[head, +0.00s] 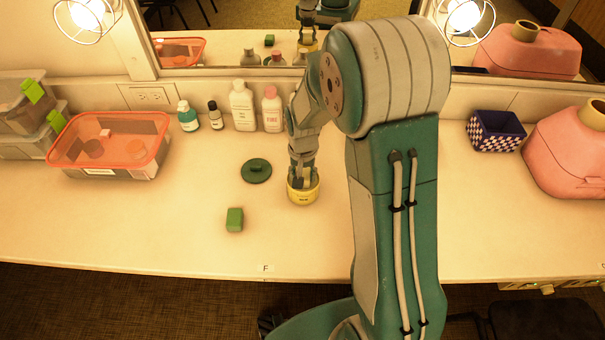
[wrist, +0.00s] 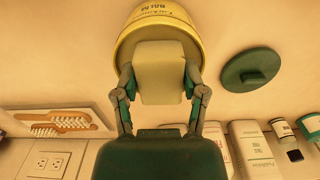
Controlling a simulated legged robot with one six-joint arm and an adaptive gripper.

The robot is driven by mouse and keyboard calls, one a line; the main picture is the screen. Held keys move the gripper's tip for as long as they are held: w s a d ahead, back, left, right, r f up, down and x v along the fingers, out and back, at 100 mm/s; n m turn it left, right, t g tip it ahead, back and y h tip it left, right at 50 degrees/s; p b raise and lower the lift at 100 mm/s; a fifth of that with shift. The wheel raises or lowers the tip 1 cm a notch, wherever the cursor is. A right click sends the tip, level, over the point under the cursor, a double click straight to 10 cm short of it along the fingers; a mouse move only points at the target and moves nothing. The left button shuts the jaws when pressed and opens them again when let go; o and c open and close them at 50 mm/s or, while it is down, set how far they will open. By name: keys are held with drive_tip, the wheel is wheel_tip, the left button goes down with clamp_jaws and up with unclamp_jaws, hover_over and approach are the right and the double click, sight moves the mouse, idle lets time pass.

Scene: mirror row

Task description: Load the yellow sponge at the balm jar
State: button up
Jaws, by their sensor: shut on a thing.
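The balm jar (head: 303,195) is a yellow tub with dark lettering, standing on the counter below my arm. In the wrist view the balm jar (wrist: 135,32) fills the top of the picture. My gripper (wrist: 159,82) is shut on the pale yellow sponge (wrist: 160,70), with one finger on each side. The sponge overlaps the jar in the wrist view; whether its hidden end touches the balm, I cannot tell. In the head view my gripper (head: 302,176) is at the jar's mouth. The round green lid (head: 256,171) lies off the jar, to its left.
A green block (head: 235,219) lies in front of the lid. Several bottles (head: 242,106) stand along the back wall. An orange-rimmed bin (head: 110,172) is at left; a checkered box (head: 496,131) and pink container (head: 566,155) are at right. The counter's front middle is mostly clear.

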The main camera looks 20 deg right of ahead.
sight(303, 174)
drive_tip(key=shift+r, duration=3.45)
